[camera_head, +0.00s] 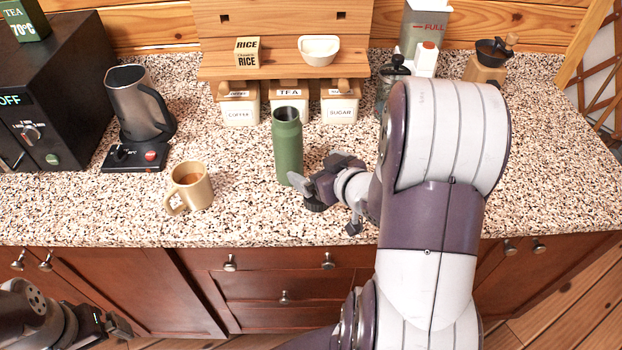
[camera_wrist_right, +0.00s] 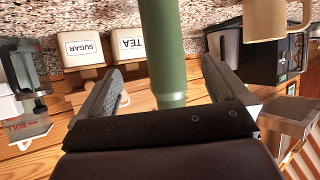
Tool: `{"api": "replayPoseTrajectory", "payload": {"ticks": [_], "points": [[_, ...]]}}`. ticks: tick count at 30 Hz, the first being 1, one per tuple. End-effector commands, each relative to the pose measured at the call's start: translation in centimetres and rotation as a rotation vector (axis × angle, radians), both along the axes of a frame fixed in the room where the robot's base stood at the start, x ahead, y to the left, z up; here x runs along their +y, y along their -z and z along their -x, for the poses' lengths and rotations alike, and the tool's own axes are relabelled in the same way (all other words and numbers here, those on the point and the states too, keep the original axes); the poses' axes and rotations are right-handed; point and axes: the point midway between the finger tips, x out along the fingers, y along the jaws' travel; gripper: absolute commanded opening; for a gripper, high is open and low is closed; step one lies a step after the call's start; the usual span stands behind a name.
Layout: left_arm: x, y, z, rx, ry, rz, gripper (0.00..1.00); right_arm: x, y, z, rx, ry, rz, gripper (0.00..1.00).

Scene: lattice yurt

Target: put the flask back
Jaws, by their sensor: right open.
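The green flask (camera_head: 288,148) stands upright on the speckled counter, its top open, in front of the canisters. My right gripper (camera_head: 316,180) is open, low beside the flask on its right. In the right wrist view the flask (camera_wrist_right: 165,50) shows between the two spread finger pads, with visible gaps on both sides. I cannot tell how deep it sits between them. My left gripper (camera_head: 104,325) is at the lower left, in front of the cabinets and far from the flask; its jaws are too unclear to read.
A tan mug (camera_head: 190,187) stands left of the flask, and a kettle (camera_head: 139,105) farther left. Canisters for coffee (camera_head: 240,113), tea (camera_head: 289,99) and sugar (camera_head: 339,112) stand behind, under a wooden shelf (camera_head: 283,71). The counter between mug and flask is clear.

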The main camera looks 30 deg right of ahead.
Motion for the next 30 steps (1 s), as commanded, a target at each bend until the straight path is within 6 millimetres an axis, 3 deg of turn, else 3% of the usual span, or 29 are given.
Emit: {"api": "replayPoseTrajectory", "payload": {"ticks": [2,5,9,13,30], "points": [[0.0,0.0,0.0,0.0,0.0,0.0,1.0,0.7,0.9,-0.4,0.146,0.025,0.043,1.0],[0.0,0.0,0.0,0.0,0.0,0.0,1.0,3.2,2.5,0.8,0.428,0.067,0.071,1.0],[0.0,0.0,0.0,0.0,0.0,0.0,1.0,8.8,3.6,5.4,0.786,0.046,0.037,1.0],[0.0,0.0,0.0,0.0,0.0,0.0,1.0,12.2,3.5,8.5,0.96,0.004,-0.001,1.0],[0.0,0.0,0.0,0.0,0.0,0.0,1.0,12.6,3.4,9.0,0.985,0.001,-0.009,1.0]]}}
